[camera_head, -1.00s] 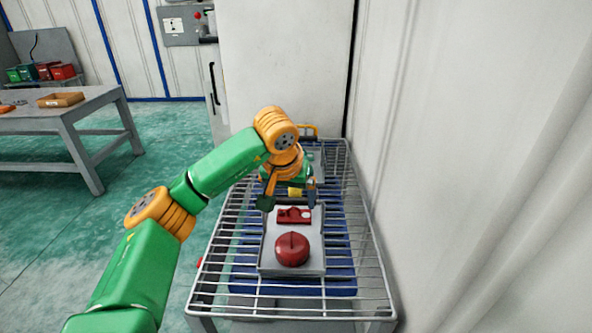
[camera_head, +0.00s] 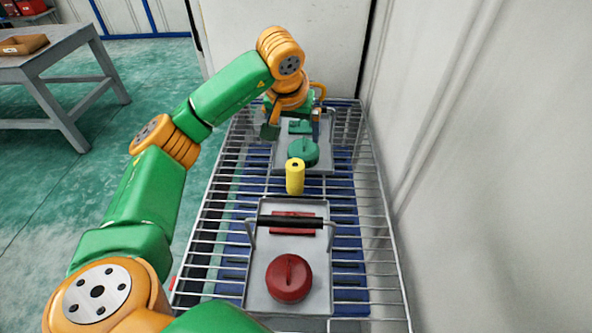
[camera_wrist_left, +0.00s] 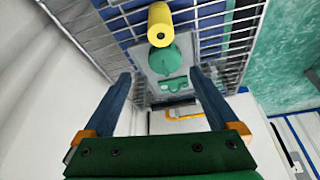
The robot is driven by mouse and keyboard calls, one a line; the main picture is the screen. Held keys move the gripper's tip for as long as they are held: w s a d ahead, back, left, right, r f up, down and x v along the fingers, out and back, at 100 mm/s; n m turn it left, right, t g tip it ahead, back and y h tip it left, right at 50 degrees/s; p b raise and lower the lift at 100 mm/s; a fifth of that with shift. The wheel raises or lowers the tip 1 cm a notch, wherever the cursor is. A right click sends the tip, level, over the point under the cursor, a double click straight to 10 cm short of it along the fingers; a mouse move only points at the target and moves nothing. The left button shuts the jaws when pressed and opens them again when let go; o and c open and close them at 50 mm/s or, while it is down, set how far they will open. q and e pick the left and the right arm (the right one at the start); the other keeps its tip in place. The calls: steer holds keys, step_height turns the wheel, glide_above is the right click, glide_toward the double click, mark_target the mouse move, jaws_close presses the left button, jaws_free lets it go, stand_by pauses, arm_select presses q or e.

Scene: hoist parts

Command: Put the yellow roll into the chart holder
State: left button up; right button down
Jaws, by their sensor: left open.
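The yellow roll (camera_head: 295,176) stands upright on the wire rack, between a near tray with red parts and a far tray with green parts. It also shows at the top of the left wrist view (camera_wrist_left: 160,24). My left gripper (camera_head: 293,130) is open and empty above the far tray, beyond the roll. Its two spread fingers (camera_wrist_left: 160,75) frame the green parts in the left wrist view, and the roll lies past the fingertips. I cannot make out a chart holder in these frames. My right gripper is not in view.
The far tray (camera_head: 322,163) holds a green round part (camera_head: 303,152). A white wall (camera_head: 470,180) bounds the right. A grey table (camera_head: 60,70) stands left across open floor.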

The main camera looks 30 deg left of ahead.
arm_select(q)
steer(key=b, duration=0.5)
glide_above(294, 168)
steer(key=s+d, duration=0.1)
steer(key=s, duration=0.1)
step_height(294, 168, down, 6)
steer(key=r, duration=0.1)
steer(key=b+x, duration=0.2)
steer(key=x, duration=0.1)
steer(key=shift+d+f+b, duration=0.25)
steer(key=shift+b, duration=0.15)
steer(key=shift+a+f, duration=0.1)
steer(key=shift+f, duration=0.15)
steer(key=shift+w+f, duration=0.2)
steer(key=shift+f, duration=0.1)
steer(key=x, duration=0.1)
steer(key=p+x, duration=0.1)
steer(key=x, duration=0.1)
steer(key=p+x, duration=0.1)
steer(key=x, duration=0.1)
steer(key=shift+s+a+f, duration=0.15)
steer(key=shift+a+f, duration=0.05)
steer(key=shift+a, duration=0.1)
steer(key=shift+f, duration=0.25)
steer(key=shift+r, duration=0.1)
jaws_close()
